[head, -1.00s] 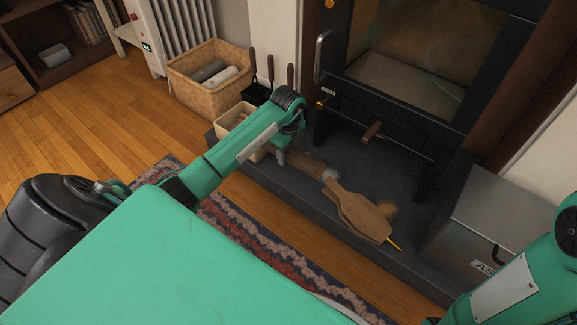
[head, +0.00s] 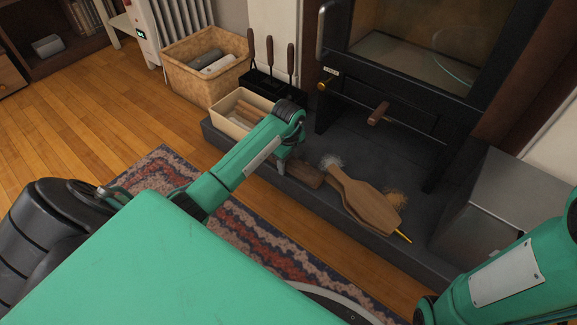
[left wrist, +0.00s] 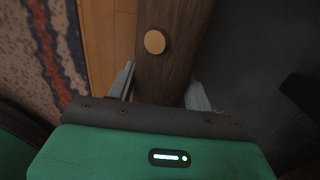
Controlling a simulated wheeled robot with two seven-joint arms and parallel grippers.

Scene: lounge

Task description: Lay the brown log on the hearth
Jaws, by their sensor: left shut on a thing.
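The brown log (head: 306,174) shows in the head view over the front part of the dark hearth (head: 285,205), left of the bellows. My left gripper (head: 284,162) is at its near left end. In the left wrist view the log (left wrist: 168,75) runs between the two fingers of the left gripper (left wrist: 163,76), with a pale round spot on its upper face. The left gripper is shut on it. I cannot tell whether its underside touches the hearth. The right gripper is out of view; only part of the right arm shows.
The stove (head: 400,115) rises behind.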

